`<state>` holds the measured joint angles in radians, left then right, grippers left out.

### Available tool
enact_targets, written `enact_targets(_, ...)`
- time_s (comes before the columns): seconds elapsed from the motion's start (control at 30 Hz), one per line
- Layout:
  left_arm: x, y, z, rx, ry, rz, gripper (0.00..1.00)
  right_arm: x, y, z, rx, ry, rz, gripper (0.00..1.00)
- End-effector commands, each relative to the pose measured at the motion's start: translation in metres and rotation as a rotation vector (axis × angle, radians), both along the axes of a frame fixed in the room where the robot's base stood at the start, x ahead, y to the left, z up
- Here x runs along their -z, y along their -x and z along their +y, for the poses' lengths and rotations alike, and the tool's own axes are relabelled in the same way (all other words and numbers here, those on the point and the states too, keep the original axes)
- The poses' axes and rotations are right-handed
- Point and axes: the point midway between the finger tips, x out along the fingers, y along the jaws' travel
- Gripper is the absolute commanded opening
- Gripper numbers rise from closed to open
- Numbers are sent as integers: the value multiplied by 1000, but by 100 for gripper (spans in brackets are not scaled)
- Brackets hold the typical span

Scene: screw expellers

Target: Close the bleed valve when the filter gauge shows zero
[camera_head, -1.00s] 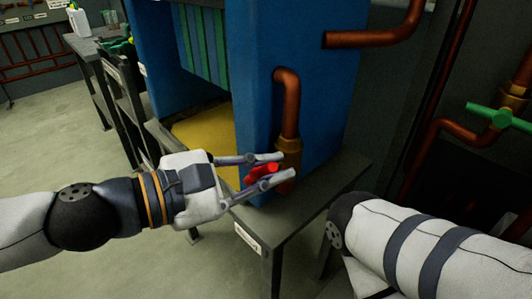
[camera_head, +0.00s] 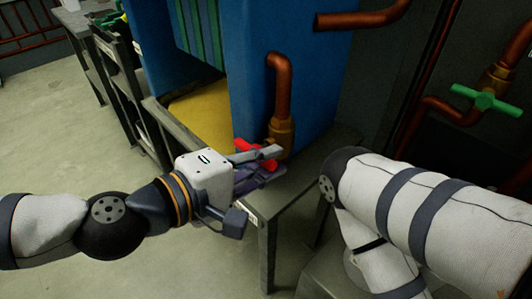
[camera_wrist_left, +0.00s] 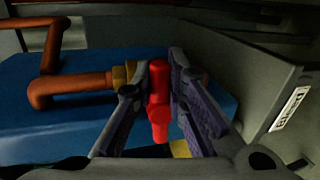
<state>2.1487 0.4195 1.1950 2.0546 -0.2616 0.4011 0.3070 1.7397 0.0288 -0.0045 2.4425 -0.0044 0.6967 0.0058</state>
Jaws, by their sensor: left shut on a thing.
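The bleed valve has a red handle (camera_head: 243,145) on a brass body (camera_head: 281,138), below a bent copper pipe (camera_head: 282,80) on the blue filter machine (camera_head: 250,55). My left gripper (camera_head: 274,160) is at the valve, shut on the red handle. In the left wrist view, the red handle (camera_wrist_left: 158,97) lies between the two fingers of my left gripper (camera_wrist_left: 160,75), with the brass body (camera_wrist_left: 121,76) just behind. Part of the handle is hidden by the fingers in the head view. The filter gauge is not in view. My right gripper is out of view.
The machine stands on a grey metal stand (camera_head: 305,170). A yellow surface (camera_head: 200,112) lies under its plates. A green-handled valve (camera_head: 487,98) sits on pipes at the right. My right arm is in the lower right. Open floor (camera_head: 60,140) is at the left.

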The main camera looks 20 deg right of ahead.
Motion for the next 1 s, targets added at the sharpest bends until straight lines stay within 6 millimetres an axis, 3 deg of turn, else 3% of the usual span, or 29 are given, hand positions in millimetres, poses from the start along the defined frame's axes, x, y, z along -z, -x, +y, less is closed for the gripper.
enact_targets(0.73,3,-1,0,-2,-29,-77,0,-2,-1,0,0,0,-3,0)
enact_targets(0.77,3,-1,0,-2,-29,-77,15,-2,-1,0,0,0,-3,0)
enact_targets(0.8,3,-1,0,-2,-29,-76,22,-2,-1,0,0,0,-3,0)
enact_targets(1.0,2,0,0,-1,-28,-76,22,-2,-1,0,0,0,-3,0)
